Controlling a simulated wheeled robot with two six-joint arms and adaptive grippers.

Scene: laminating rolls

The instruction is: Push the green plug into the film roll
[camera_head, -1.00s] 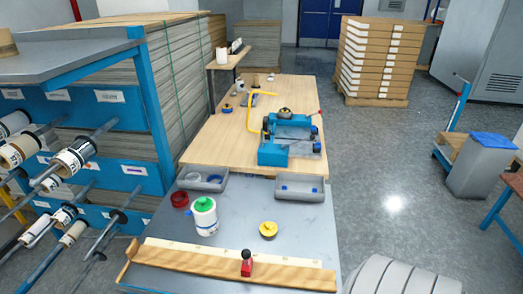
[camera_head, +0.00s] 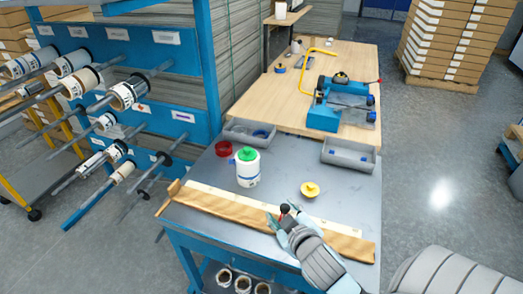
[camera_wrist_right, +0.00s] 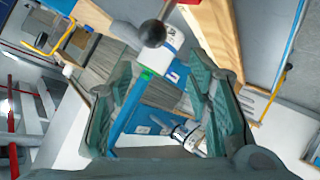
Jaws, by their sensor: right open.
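The white film roll (camera_head: 248,175) stands upright on the grey worktop, left of centre in the head view. The green plug (camera_head: 247,154) sits at its top end; I cannot tell how deep it is. My right gripper (camera_head: 284,216) is at the front of the worktop, to the right of and nearer than the roll, apart from it. It is beside a small black-knobbed handle (camera_head: 285,208). In the right wrist view the fingers (camera_wrist_right: 160,105) are spread with nothing clearly held between them; a black knob (camera_wrist_right: 152,33) shows beyond. My left gripper is not in view.
A yellow plug (camera_head: 310,190) lies right of the roll and a red ring (camera_head: 223,149) left of it. Grey trays (camera_head: 348,155) sit at the worktop's back edge. A rack of rolls (camera_head: 125,93) stands at left.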

